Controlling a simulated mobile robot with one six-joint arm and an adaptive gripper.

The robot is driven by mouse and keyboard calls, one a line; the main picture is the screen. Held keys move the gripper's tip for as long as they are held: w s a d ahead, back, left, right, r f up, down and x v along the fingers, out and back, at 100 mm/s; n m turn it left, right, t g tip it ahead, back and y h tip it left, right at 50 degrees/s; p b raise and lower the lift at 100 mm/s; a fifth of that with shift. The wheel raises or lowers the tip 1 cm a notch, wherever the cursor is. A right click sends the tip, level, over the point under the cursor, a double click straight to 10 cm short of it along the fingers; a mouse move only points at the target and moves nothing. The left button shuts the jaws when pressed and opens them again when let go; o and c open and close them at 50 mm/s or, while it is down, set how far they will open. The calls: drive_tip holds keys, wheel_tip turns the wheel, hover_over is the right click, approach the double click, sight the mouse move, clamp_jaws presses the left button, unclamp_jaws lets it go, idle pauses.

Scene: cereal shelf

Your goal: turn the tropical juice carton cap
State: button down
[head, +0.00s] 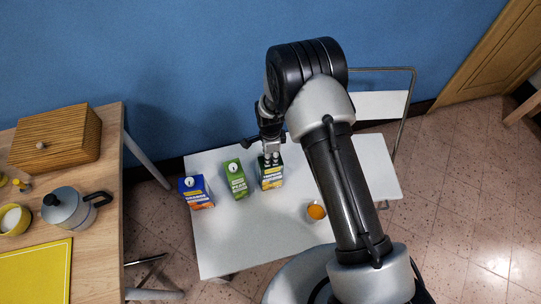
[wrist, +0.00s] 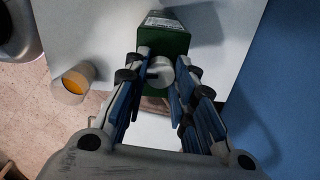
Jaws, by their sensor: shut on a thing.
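The tropical juice carton is the dark green carton (head: 271,180) standing upright at the right end of the row of cartons on the white table. In the wrist view the dark green carton (wrist: 165,40) is seen from above, with its white cap (wrist: 160,69) between my fingers. My gripper (head: 271,156) points down over this carton. In the wrist view my gripper (wrist: 160,75) is shut on the cap, one finger on each side. The fingers partly hide the cap and the carton's top.
A green pear carton (head: 236,181) and a blue and orange carton (head: 196,192) stand to the left. The white table (head: 235,245) is clear in front.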

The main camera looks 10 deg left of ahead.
drive_tip(key=shift+m, duration=0.8)
drive_tip(key=c, duration=1.3)
unclamp_jaws()
wheel_tip(320, 180, up, 12)
